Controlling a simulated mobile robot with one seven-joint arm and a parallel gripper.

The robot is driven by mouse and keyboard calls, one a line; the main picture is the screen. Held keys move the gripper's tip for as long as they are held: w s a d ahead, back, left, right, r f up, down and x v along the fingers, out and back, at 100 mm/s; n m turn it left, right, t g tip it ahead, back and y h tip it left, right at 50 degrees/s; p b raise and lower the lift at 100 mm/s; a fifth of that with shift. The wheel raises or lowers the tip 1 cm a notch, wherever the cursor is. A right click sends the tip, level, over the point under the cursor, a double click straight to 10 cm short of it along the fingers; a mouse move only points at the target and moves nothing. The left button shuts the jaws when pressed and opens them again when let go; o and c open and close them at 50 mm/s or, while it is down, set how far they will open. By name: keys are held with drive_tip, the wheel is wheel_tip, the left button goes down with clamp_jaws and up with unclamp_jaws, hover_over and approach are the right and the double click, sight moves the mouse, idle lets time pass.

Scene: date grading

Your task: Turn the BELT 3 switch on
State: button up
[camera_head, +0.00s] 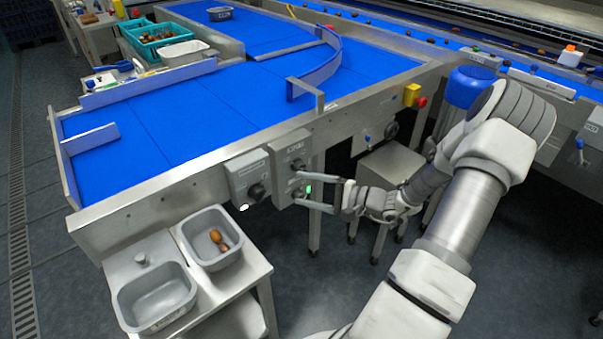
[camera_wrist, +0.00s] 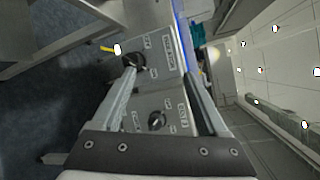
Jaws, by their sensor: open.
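In the wrist view, one knob (camera_wrist: 156,121) shows between the fingers, another knob (camera_wrist: 132,62) near the left fingertip; contact is unclear.
The blue conveyor (camera_head: 210,110) runs above the boxes. A small table below left holds two grey bins (camera_head: 157,298), one with a few dates. A metal stool (camera_head: 390,165) stands behind my gripper. A red button on a yellow box (camera_head: 411,95) sits further right.

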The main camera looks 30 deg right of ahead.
drive_tip(key=s+d+f+m+t+h, duration=0.35)
drive_tip(key=d+f+m+h, duration=0.35)
drive_tip(key=d, duration=0.3)
drive_tip(key=b, duration=0.3)
approach(303, 168)
drive_tip(key=shift+t, duration=0.35)
drive_tip(key=w, duration=0.3)
drive_tip(key=w+f, duration=0.1)
drive_tip(key=w, duration=0.2)
drive_tip(key=w+a, duration=0.1)
drive_tip(key=w, duration=0.2)
drive_tip(key=shift+w+a+f, duration=0.15)
drive_tip(key=shift+w+f, duration=0.1)
drive_tip(key=shift+w, duration=0.15)
clamp_jaws()
